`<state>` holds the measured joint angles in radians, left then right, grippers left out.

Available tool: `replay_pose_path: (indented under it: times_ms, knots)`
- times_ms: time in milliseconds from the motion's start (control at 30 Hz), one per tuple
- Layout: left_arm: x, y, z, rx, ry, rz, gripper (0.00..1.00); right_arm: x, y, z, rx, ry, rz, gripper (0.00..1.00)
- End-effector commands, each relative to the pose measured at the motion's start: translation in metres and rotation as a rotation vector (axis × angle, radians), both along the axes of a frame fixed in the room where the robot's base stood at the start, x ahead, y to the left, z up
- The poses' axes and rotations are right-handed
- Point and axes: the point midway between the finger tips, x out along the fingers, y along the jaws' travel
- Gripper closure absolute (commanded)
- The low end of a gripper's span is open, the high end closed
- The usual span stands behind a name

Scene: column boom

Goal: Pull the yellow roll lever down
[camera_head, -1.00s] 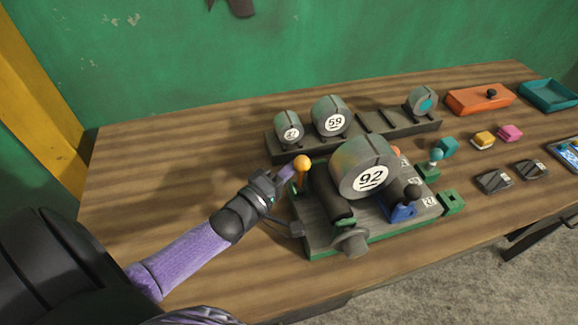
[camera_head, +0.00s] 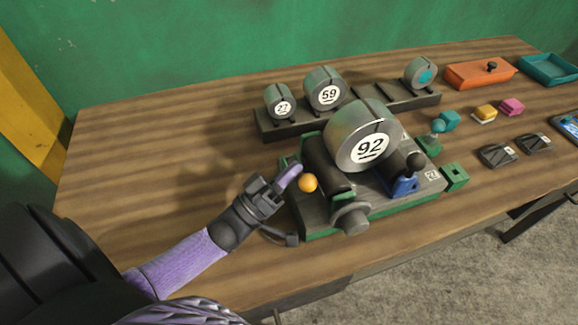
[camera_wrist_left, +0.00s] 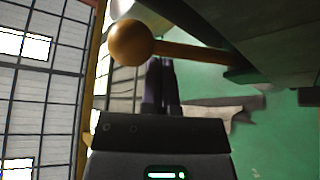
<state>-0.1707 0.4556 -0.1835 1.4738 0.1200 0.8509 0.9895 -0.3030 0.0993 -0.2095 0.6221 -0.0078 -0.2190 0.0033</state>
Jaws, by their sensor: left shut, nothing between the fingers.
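The yellow roll lever shows its round orange-yellow knob (camera_head: 308,183) at the left end of the grey and green machine (camera_head: 322,214). In the head view the knob now sits low, beside the dark roller. My left gripper (camera_head: 292,172) is shut and empty, its purple fingertips just behind and left of the knob. In the left wrist view the knob (camera_wrist_left: 131,43) and its tan stem lie across the view, in front of the closed fingers (camera_wrist_left: 162,88). I cannot tell whether the fingers touch the lever. My right gripper is not in view.
A big roll marked 92 (camera_head: 360,135) rests on the machine. Behind is a rack with rolls marked 27 (camera_head: 281,102) and 59 (camera_head: 325,89). The table is clear on the left.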

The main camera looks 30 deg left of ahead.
Motion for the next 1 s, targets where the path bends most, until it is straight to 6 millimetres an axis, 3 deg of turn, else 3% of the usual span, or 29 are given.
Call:
replay_pose_path:
  times_ms: [1000]
  knots:
    - [-0.0035,-0.0040,-0.0065,-0.003,0.004,0.000,1.00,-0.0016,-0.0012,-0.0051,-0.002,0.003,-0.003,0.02]
